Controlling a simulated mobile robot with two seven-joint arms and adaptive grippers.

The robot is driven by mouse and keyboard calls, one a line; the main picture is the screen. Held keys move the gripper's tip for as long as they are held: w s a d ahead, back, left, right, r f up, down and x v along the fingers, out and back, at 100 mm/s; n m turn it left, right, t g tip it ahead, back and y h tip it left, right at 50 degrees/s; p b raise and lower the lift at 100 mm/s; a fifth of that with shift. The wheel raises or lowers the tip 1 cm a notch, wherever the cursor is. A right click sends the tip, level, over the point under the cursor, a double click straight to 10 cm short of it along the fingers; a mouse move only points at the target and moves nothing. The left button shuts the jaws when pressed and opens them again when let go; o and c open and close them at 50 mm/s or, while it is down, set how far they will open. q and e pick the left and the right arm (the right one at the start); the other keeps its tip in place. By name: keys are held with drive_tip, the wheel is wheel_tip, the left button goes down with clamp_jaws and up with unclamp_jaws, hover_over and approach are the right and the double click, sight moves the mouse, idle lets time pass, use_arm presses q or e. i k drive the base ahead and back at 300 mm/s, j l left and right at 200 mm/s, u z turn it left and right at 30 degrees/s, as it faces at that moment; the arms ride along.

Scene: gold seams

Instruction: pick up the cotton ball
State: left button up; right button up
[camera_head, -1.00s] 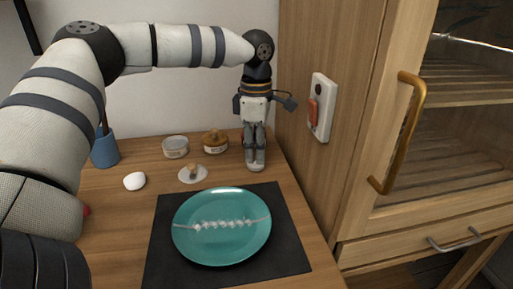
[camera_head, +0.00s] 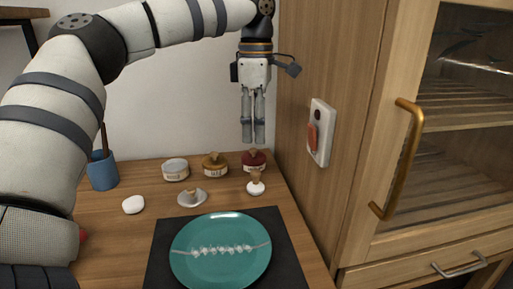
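A small white rounded lump (camera_head: 133,204), which looks like the cotton ball, lies on the wooden table left of the dark mat. My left gripper (camera_head: 253,141) points straight down at the back right of the table, far to the right of the lump. Its two fingers are a little apart, with a narrow gap and nothing seen between them. My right gripper is not in view.
A teal plate (camera_head: 185,266) with a white seam lies on the dark mat (camera_head: 287,262). Jars (camera_head: 175,170), (camera_head: 215,165), (camera_head: 254,160) stand at the back. A small dish (camera_head: 190,198) and blue cup (camera_head: 102,172) are nearby. A wooden cabinet (camera_head: 345,190) bounds the right.

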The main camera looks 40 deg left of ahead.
sight(133, 204)
drive_tip(key=k+l, duration=0.6)
drive_tip(key=l, duration=0.15)
drive_tip(key=k+l, duration=0.55)
drive_tip(key=l, duration=0.15)
